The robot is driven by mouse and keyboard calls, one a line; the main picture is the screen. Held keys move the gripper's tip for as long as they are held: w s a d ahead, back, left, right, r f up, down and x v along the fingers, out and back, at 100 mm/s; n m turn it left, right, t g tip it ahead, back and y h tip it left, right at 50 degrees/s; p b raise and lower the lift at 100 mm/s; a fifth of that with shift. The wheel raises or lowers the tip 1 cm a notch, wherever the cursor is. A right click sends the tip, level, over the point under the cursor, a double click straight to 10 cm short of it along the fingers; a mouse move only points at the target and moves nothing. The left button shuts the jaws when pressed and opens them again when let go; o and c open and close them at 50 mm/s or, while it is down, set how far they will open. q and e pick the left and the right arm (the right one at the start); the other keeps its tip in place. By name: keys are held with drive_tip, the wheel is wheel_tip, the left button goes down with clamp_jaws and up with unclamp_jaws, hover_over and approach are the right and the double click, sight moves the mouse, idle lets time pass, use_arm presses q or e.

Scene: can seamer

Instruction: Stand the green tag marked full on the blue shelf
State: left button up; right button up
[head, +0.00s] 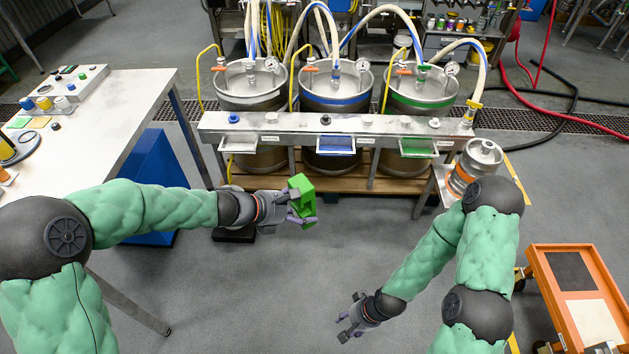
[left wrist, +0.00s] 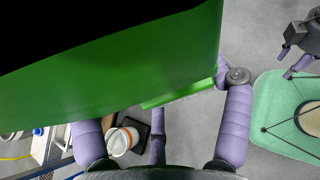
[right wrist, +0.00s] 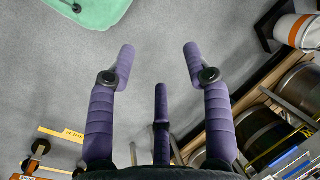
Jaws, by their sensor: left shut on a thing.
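My left gripper (head: 298,207) is shut on the green tag (head: 303,190), a folded block-like piece, and holds it in the air in front of the kegs. The tag fills much of the left wrist view (left wrist: 130,75); no marking on it is readable. The blue shelf (head: 336,145) is a small ledge on the front of the metal rail, in the middle, behind and right of the tag. They are apart. My right gripper (head: 350,322) is low over the floor at the front; its fingers stand apart and empty in the right wrist view (right wrist: 160,75).
A white shelf (head: 254,143) and a green shelf (head: 418,148) flank the blue one on the rail (head: 285,122). Three large kegs with hoses stand behind. A white table (head: 115,125) is left, a small orange-banded keg (head: 480,160) right, an orange cart (head: 560,300) front right.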

drive_tip(key=o, duration=0.7)
drive_tip(key=w, duration=0.1)
drive_tip(key=w+m, duration=0.1)
drive_tip(key=w, duration=0.1)
drive_tip(key=shift+w+d+f+g, duration=0.1)
drive_tip(key=shift+w+f+g, duration=0.05)
drive_tip(key=shift+w+g, duration=0.15)
drive_tip(key=m+g+y, duration=0.7)
drive_tip(key=g, duration=0.1)
approach(310, 189)
wheel_tip(310, 189, down, 2)
drive_tip(key=w, duration=0.3)
drive_tip(key=shift+t, duration=0.3)
drive_tip(key=x, duration=1)
drive_tip(key=shift+s+f, duration=0.35)
drive_tip(key=shift+s, duration=0.15)
